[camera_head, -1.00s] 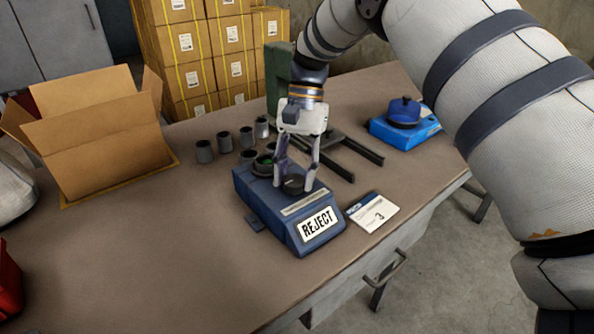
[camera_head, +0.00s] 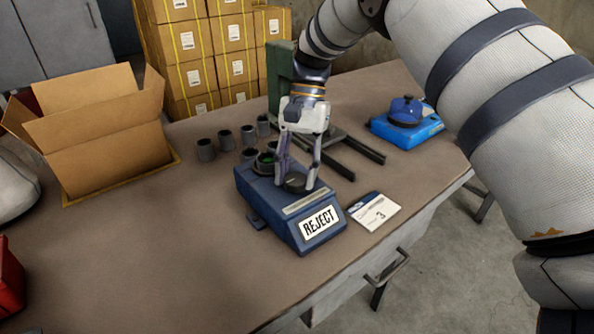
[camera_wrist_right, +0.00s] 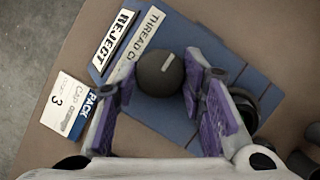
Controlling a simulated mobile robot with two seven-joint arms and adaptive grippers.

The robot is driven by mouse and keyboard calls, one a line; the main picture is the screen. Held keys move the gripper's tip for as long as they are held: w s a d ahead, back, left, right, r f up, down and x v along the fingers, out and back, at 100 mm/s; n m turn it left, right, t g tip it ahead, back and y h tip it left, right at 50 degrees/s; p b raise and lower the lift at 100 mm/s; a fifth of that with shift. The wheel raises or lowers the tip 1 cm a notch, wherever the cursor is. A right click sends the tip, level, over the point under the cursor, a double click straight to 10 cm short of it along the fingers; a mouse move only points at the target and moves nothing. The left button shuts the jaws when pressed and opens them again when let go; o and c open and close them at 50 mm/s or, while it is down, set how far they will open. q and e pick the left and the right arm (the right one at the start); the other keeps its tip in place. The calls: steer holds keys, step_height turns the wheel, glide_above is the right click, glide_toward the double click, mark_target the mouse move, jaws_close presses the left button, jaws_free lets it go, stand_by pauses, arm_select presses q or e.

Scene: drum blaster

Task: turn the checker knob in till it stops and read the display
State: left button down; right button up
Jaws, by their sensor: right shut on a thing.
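The blue thread checker (camera_head: 262,202) stands on the workbench. Its display (camera_head: 320,223) reads REJECT, and it also shows in the right wrist view (camera_wrist_right: 115,38). The dark round knob (camera_wrist_right: 160,73) sits on the checker's top, with a light mark line on its face. My right gripper (camera_head: 298,188) points down with its fingers on both sides of the knob and is shut on it. In the right wrist view its purple finger pads (camera_wrist_right: 155,95) flank the knob. My left gripper is not in view.
A card marked 3 (camera_head: 375,212) lies right of the checker. Several dark cups (camera_head: 225,140) stand behind it. An open cardboard box (camera_head: 105,150) is at the left, a blue device (camera_head: 407,127) at the back right.

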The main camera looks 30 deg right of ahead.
steer(key=shift+f, duration=0.1)
steer(key=o, duration=1.1)
steer(key=shift+a, duration=0.1)
steer(key=shift+v, duration=6.05)
steer(key=shift+s, duration=0.1)
